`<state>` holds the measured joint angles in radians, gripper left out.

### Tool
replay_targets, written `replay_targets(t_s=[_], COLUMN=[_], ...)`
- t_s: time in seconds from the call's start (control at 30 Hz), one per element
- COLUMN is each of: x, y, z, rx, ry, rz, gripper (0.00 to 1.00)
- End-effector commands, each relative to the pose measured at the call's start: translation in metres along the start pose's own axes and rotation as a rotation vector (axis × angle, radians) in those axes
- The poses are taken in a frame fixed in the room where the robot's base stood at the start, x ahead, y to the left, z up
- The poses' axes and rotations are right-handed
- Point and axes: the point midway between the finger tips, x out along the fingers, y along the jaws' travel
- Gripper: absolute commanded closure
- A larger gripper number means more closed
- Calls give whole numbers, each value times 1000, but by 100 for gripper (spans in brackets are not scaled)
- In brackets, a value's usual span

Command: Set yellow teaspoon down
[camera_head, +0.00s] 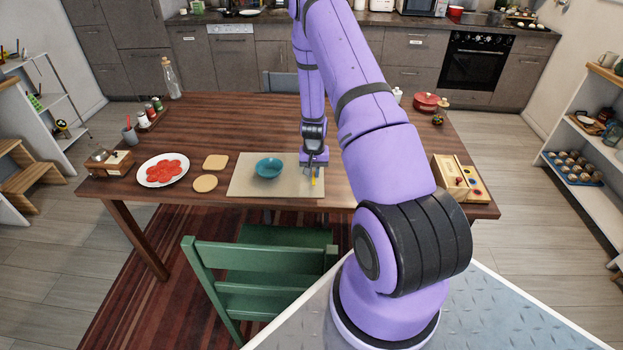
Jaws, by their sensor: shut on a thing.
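The yellow teaspoon (313,181) shows as a small upright yellow strip just below my gripper (314,172). My gripper is shut on it, over the right part of a beige placemat (246,188) on the wooden table. Most of the spoon is small or hidden by the fingers, and I cannot tell whether its lower end touches the mat.
A wooden box (450,176) stands at the table's right. A green chair (262,262) is at the front edge. Bare table (235,115) lies behind the mat.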

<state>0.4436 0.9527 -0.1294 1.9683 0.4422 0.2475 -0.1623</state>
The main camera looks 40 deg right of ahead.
Motion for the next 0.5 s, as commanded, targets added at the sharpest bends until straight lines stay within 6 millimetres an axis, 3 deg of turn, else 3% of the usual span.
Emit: replay_targets(t_s=[0.13,0.3,0.5], x=[2,29,36], y=[-10,-7,-8], z=[-4,-3,-4], rx=[-1,1,1], ry=[0,-3,1], rz=[0,1,0], gripper=[100,100,100])
